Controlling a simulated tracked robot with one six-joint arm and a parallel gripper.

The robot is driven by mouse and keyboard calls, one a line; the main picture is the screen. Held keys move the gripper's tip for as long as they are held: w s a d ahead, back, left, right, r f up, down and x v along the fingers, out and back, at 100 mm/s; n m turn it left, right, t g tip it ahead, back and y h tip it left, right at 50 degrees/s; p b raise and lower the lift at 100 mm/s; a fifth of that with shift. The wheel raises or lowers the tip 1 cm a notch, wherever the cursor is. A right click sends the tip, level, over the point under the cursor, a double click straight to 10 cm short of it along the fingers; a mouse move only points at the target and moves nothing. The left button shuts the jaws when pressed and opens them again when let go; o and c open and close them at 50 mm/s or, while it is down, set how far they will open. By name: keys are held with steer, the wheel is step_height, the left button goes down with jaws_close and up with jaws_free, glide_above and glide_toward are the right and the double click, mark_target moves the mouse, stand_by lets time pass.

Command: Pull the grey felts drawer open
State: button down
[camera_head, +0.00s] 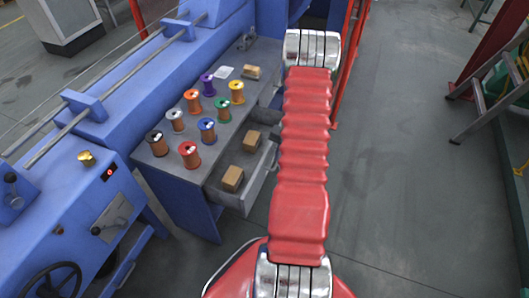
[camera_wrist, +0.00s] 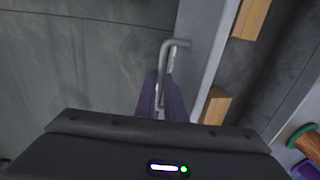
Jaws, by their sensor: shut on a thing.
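The grey drawer (camera_head: 262,180) stands partly out of the grey bench in the head view, with tan blocks (camera_head: 232,178) inside. In the wrist view its grey front panel (camera_wrist: 203,50) runs down the middle, and a bent metal handle (camera_wrist: 178,43) sticks out on its left side. My gripper (camera_wrist: 163,85) has its two dark purple fingers shut on the handle bar. The lower end of the handle is hidden between the fingers. In the head view my red arm covers the gripper and handle.
Several wire spools (camera_head: 189,154) stand on the bench top (camera_head: 175,170). A blue machine (camera_head: 70,200) fills the left side. A red post (camera_head: 345,60) rises behind the arm. A ladder (camera_head: 490,110) stands at the far right. The grey floor (camera_head: 400,150) right of the arm is clear.

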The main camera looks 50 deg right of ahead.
steer(key=shift+s+d, duration=0.3)
steer(key=shift+s, duration=0.3)
steer(key=shift+s+d, duration=0.25)
steer(key=shift+s, duration=0.4)
steer(key=shift+s+d, duration=0.3)
steer(key=shift+s, duration=0.3)
steer(key=c, duration=1.8)
jaws_free()
steer(key=shift+c, duration=0.2)
steer(key=shift+a, duration=0.1)
step_height(320, 180, up, 14)
steer(key=s, duration=0.2)
steer(key=shift+s+d+f, duration=0.2)
steer(key=shift+d+f, duration=0.05)
steer(key=shift+d, duration=0.2)
